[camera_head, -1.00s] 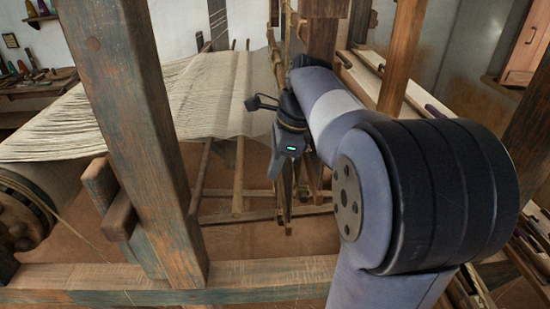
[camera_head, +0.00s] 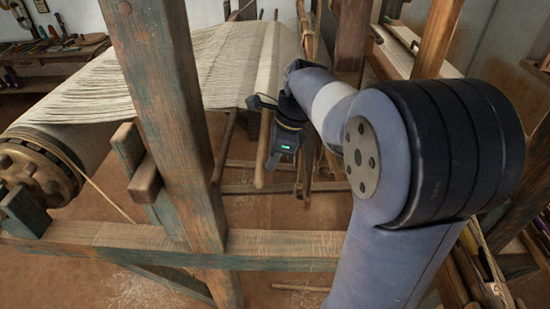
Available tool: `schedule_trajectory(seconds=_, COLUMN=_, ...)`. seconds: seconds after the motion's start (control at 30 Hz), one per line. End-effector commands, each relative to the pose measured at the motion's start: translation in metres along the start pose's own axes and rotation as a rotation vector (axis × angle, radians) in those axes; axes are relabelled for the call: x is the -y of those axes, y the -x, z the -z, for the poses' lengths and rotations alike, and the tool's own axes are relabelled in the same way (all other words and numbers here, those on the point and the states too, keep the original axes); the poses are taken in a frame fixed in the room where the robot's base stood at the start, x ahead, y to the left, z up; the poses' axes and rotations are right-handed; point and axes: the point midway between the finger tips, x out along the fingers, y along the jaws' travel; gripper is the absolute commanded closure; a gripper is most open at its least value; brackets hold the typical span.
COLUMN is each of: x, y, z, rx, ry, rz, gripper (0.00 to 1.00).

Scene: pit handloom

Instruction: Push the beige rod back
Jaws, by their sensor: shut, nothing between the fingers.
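The lighter beige rod (camera_head: 264,150) is just left of my gripper, and a browner rod (camera_head: 226,143) is further left. Another thin pale rod (camera_head: 300,288) lies low down, partly cut off by my arm. I cannot tell for certain which rod the task means. My gripper (camera_head: 274,162) points down beside the lighter rod, its fingers small and dark, shut with nothing in them. I cannot tell whether it touches the rod. My arm hides what is behind it on the right.
A thick wooden post (camera_head: 172,110) stands left of my gripper, and a wooden beam (camera_head: 110,240) crosses low in front. The cloth (camera_head: 185,75) stretches to a roller (camera_head: 45,165) at the left. More posts (camera_head: 438,35) stand behind my arm. Bare floor shows below.

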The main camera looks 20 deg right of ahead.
Motion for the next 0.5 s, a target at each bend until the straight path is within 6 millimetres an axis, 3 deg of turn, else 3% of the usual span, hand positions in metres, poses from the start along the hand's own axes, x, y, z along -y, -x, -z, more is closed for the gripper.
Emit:
schedule_trajectory(seconds=0.3, x=0.0, y=-0.009, z=-0.043, rx=0.0, ry=0.005, rz=-0.003, gripper=1.0)
schedule_trajectory(seconds=0.5, x=0.0, y=-0.015, z=-0.053, rx=0.002, ry=0.001, rz=0.0, gripper=1.0)
